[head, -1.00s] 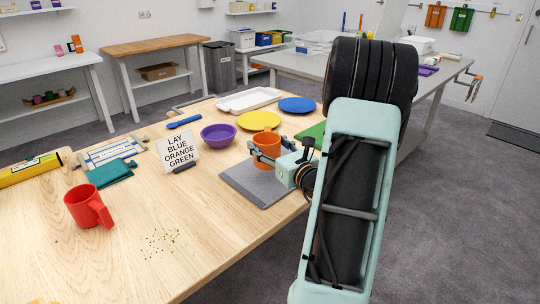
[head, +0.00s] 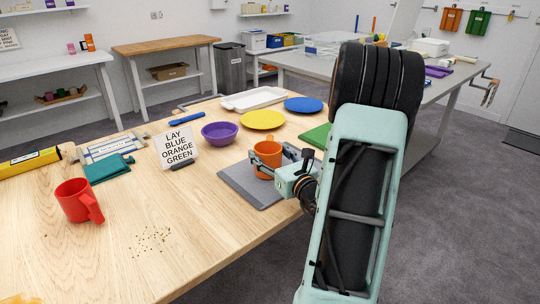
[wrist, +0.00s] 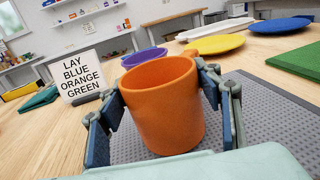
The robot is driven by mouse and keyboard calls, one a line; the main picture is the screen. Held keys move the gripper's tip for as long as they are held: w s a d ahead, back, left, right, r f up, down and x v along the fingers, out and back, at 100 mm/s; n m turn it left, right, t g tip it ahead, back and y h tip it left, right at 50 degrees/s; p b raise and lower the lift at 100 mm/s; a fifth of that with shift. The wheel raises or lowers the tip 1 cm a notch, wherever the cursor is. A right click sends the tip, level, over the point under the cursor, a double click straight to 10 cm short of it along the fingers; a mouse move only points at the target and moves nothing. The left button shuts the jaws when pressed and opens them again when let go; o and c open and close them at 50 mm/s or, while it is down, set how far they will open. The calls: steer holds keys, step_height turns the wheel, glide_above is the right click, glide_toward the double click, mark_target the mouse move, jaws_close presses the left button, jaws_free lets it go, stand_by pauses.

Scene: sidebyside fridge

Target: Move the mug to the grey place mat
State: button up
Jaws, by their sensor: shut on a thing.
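An orange mug (head: 267,160) is upright over the grey place mat (head: 238,184), between the fingers of my gripper. In the wrist view, my gripper (wrist: 168,108) is shut on the orange mug (wrist: 165,115), with one finger on each side of its body. The grey mat (wrist: 262,105) spreads below and behind it there. I cannot tell whether the mug's base touches the mat. A second mug, red (head: 78,201), stands upright at the table's left, away from my gripper.
A sign (head: 177,147) reading "LAY BLUE ORANGE GREEN" stands left of the mat. A purple bowl (head: 219,133), yellow plate (head: 262,119), blue plate (head: 304,104), white tray (head: 252,99) and green mat (head: 316,136) lie behind. Bare wood lies between the red mug and the grey mat.

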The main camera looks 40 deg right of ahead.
steer(key=shift+r, duration=0.1)
steer(key=o, duration=1.4)
steer(key=shift+f, duration=0.2)
steer(key=shift+o, duration=0.2)
steer(key=shift+r, duration=0.25)
steer(key=s, duration=0.4)
steer(key=s+a+p, duration=0.1)
steer(key=s, duration=0.7)
steer(key=shift+a+f, duration=0.1)
steer(key=shift+a, duration=0.15)
steer(key=shift+p, duration=0.3)
